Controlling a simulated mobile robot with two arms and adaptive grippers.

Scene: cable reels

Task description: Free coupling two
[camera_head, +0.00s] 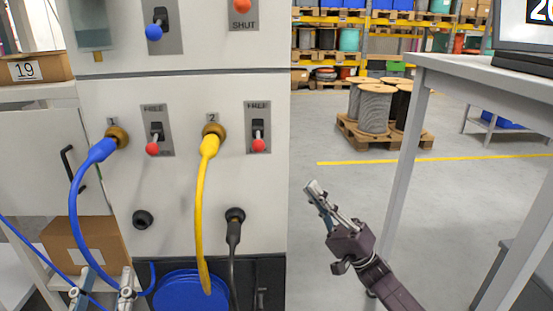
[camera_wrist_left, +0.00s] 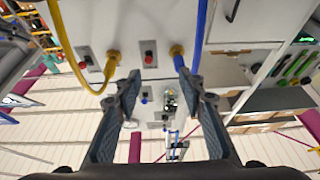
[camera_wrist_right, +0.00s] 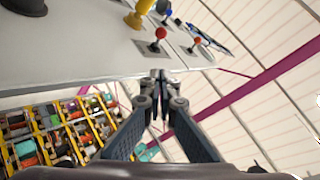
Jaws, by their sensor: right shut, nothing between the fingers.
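Coupling two is a brass fitting (camera_head: 213,131) under the label "2" on the white panel, with a yellow hose (camera_head: 201,215) plugged into it. To its right is a lever with a red knob (camera_head: 259,146), pointing down on a plate marked FREE at the top. A red-knobbed lever also shows in the right wrist view (camera_wrist_right: 161,33). My right gripper (camera_head: 316,190) is shut and empty, to the right of the panel and apart from it. My left gripper (camera_head: 103,285) is open and low at the left, below the blue hose's coupling; its spread fingers show in the left wrist view (camera_wrist_left: 157,80).
Coupling one (camera_head: 117,137) holds a blue hose (camera_head: 75,195), with its own red-knobbed lever (camera_head: 153,148) pointing down. A black cable (camera_head: 234,245) hangs from a lower socket. A grey table (camera_head: 460,75) stands at right. Floor is open between panel and table.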

